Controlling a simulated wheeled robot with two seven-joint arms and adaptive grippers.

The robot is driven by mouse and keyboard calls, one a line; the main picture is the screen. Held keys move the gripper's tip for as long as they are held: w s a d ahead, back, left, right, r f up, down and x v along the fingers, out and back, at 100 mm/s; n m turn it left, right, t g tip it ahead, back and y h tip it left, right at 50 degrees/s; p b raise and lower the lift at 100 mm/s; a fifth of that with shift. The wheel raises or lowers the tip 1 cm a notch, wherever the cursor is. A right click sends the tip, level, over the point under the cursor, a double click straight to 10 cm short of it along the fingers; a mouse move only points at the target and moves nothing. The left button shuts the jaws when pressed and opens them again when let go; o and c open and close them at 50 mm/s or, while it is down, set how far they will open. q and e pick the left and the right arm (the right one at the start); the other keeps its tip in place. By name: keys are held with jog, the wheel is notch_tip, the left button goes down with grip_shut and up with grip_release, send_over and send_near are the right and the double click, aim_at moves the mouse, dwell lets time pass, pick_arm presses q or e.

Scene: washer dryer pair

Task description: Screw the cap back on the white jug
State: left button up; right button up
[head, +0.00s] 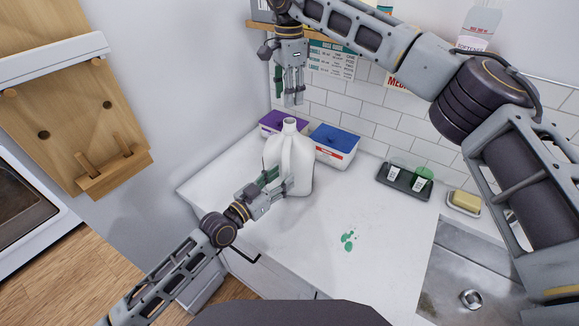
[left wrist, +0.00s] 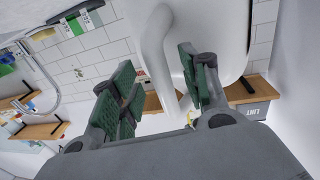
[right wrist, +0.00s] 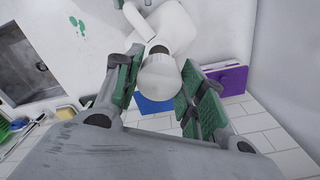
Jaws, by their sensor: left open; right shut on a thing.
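The white jug (head: 300,172) stands upright on the counter with its mouth open on top. My left gripper (head: 279,180) is open at the jug's handle side. In the left wrist view the jug's handle (left wrist: 155,50) runs between the spread fingers, without a clear grip. My right gripper (head: 292,100) points down above the jug's neck (head: 290,122). In the right wrist view it is shut on the pale round cap (right wrist: 158,75). The cap is apart from the jug in the head view, and hides part of the jug mouth (right wrist: 159,49) in the right wrist view.
A purple box (head: 272,124) and a blue-lidded box (head: 336,142) stand close behind the jug. A dark tray (head: 393,185) with small bottles, a yellow sponge (head: 465,200) and a sink (head: 455,275) lie to the right. Green spots (head: 348,241) mark the otherwise clear counter front.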

pick_arm(q)
jog(key=shift+w+d, duration=0.2)
grip_shut()
dwell(0.4)
